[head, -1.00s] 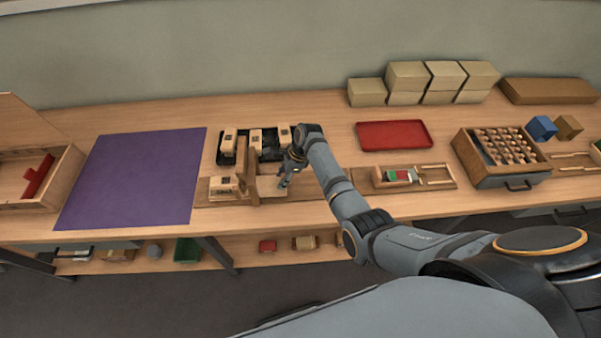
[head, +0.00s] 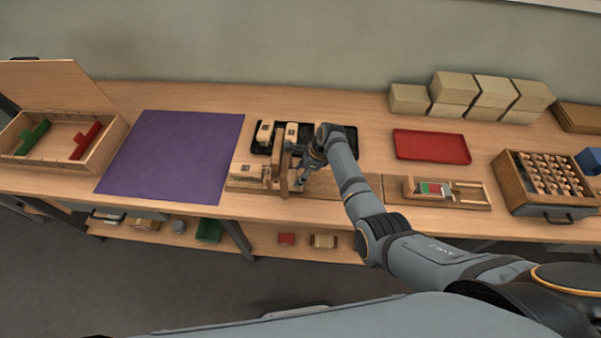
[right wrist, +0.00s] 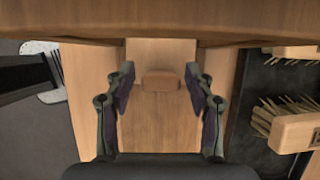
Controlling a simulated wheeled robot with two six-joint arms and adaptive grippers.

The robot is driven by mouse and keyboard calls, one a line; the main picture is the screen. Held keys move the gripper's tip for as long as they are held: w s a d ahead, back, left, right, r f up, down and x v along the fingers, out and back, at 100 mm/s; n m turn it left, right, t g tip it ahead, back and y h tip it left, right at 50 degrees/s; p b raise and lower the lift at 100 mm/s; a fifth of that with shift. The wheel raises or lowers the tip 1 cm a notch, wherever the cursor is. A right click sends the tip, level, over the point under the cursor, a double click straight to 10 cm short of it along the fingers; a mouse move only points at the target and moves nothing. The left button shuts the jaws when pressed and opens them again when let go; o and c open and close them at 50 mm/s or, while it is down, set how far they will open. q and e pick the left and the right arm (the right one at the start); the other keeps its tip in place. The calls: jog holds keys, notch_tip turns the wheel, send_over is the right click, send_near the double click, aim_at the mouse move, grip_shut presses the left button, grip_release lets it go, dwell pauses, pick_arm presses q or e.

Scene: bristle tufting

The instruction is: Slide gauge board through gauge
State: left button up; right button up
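The gauge (head: 284,172) is an upright wooden frame on a long wooden base on the bench; its crosspiece (right wrist: 160,20) fills the top of the right wrist view. The gauge board (right wrist: 158,122) is a flat wooden plank with a small raised block (right wrist: 161,81). My right gripper (head: 301,178) is low beside the gauge's right side. In the right wrist view its fingers (right wrist: 161,88) stand on both sides of the raised block, with small gaps. A wooden brush block (head: 248,172) lies left of the upright. My left gripper is out of view.
A black tray (head: 347,135) with brush blocks (head: 291,133) stands behind the gauge; bristles show on a block (right wrist: 297,133) in the right wrist view. A purple mat (head: 172,155) lies left, with an open wooden box (head: 118,132) beyond it. A red tray (head: 432,146) is at right.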

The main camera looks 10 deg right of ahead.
jog(key=v, duration=1.2)
jog(key=shift+d, duration=0.1)
